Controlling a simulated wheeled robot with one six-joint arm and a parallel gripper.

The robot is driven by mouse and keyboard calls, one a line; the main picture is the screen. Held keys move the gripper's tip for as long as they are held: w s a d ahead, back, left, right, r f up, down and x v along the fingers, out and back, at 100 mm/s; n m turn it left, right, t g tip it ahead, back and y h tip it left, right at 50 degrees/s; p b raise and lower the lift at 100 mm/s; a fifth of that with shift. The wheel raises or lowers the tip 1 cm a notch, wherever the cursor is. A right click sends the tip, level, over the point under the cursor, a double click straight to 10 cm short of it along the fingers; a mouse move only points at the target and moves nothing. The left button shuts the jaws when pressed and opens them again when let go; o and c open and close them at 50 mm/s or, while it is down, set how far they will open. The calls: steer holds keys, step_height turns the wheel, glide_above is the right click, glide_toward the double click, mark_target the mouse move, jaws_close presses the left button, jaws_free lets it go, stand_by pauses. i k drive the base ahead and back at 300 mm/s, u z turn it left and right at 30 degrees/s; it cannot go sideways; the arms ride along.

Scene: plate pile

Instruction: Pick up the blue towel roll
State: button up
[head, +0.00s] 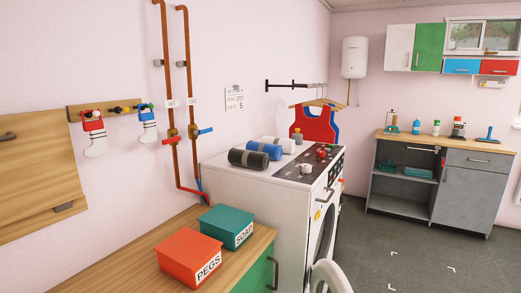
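The blue towel roll (264,150) lies on its side on top of the white washing machine (228,169), with dark bands around it. A dark grey roll (247,159) lies close in front of it, and a white roll (284,144) lies close behind it. I cannot tell whether the rolls touch. My gripper does not show in this view.
A white cup (305,168) and a red item (322,153) stand right of the rolls. Red and blue aprons (315,124) hang behind. An orange box (189,257) and a teal box (227,226) occupy the near counter. Grey floor (400,245) is open at right.

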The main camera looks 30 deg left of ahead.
mark_target(275, 151)
steer(key=u, duration=0.8)
steer(key=i, duration=1)
steer(key=u, duration=0.25)
